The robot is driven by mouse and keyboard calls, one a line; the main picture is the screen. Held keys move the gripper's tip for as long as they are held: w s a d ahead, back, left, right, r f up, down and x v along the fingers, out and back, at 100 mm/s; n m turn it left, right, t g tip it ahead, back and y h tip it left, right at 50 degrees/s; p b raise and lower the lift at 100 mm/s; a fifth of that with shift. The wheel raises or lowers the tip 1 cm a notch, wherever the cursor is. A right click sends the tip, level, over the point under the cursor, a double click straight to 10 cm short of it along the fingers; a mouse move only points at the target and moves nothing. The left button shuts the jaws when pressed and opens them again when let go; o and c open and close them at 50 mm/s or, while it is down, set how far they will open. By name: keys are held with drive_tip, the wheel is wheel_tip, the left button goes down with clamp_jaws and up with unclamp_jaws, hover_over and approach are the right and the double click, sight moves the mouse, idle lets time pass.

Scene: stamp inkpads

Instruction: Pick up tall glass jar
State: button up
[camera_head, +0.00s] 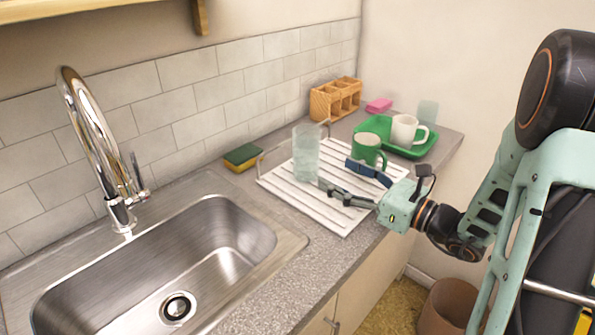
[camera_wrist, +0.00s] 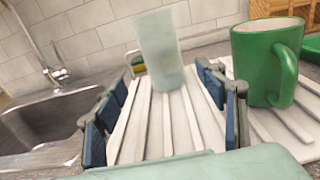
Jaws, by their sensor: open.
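The tall glass jar (camera_head: 306,154) is clear and pale, and stands upright on a white slatted drying rack (camera_head: 334,215). It also shows in the wrist view (camera_wrist: 160,50), ahead of my gripper and between the lines of its two fingers. My gripper (camera_head: 346,180) reaches in from the right, low over the rack. In the wrist view my gripper (camera_wrist: 168,112) has its blue-padded fingers spread wide, with only rack slats between them. It is open and apart from the jar.
A green mug (camera_wrist: 268,62) stands on the rack close to my right finger. A green tray (camera_head: 424,149) with a white mug (camera_head: 404,131) is behind. A sponge (camera_head: 242,157), wooden caddy (camera_head: 335,99) and sink (camera_head: 165,262) are around the rack.

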sight(306, 155)
drive_tip(key=shift+w+a, duration=0.25)
drive_tip(key=shift+w, duration=0.05)
drive_tip(key=b+x, duration=0.1)
drive_tip(key=x, duration=0.9)
drive_tip(key=shift+w+d+r, duration=0.1)
drive_tip(key=shift+c, duration=0.4)
drive_tip(key=c, duration=1.5)
drive_tip(key=shift+r, duration=0.1)
drive_tip(key=shift+c, duration=0.4)
drive_tip(key=shift+r, duration=0.1)
